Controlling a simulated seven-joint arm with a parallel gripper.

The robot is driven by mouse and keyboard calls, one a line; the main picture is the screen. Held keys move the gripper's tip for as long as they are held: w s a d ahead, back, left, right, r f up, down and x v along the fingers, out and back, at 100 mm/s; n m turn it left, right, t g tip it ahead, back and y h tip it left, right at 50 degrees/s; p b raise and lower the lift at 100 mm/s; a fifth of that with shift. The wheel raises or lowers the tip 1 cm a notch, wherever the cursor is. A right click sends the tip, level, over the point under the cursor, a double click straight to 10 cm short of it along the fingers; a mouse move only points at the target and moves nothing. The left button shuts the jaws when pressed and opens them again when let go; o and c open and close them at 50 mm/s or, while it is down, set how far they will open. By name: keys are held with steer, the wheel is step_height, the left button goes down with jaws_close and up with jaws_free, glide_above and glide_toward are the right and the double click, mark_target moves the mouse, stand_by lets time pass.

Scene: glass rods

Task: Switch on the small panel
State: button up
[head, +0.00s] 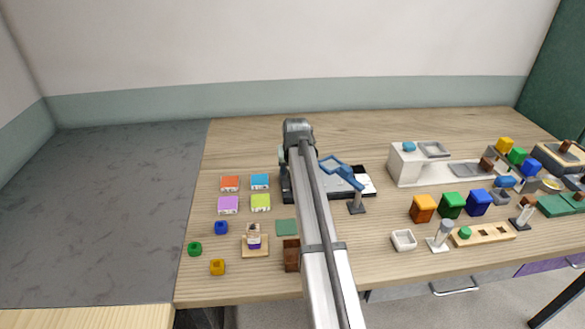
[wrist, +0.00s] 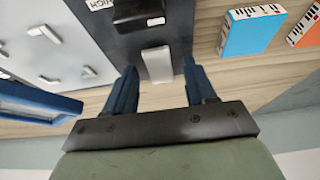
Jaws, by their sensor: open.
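A dark grey panel (wrist: 115,30) fills the top middle of the wrist view. It carries a black block (wrist: 138,12) with small white labels and a pale grey tab or lever (wrist: 158,66). My gripper (wrist: 158,75) is open, its two blue fingers on either side of the pale tab. I cannot tell whether they touch it.
A blue-framed stand (head: 340,172) stands close right of my arm and its frame (wrist: 35,105) reaches in near my left finger. Coloured boxes (head: 230,183) lie left. Blocks (head: 423,208) and a white unit (head: 405,165) stand right. The table's back strip is clear.

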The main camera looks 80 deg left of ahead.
steer(key=shift+c, duration=0.4)
jaws_close()
steer(key=shift+a+r+h, duration=0.1)
steer(key=shift+a+h, duration=0.4)
steer(key=shift+h, duration=1.3)
steer(key=shift+o, duration=0.4)
jaws_free()
step_height(320, 180, up, 14)
steer(key=d, duration=0.1)
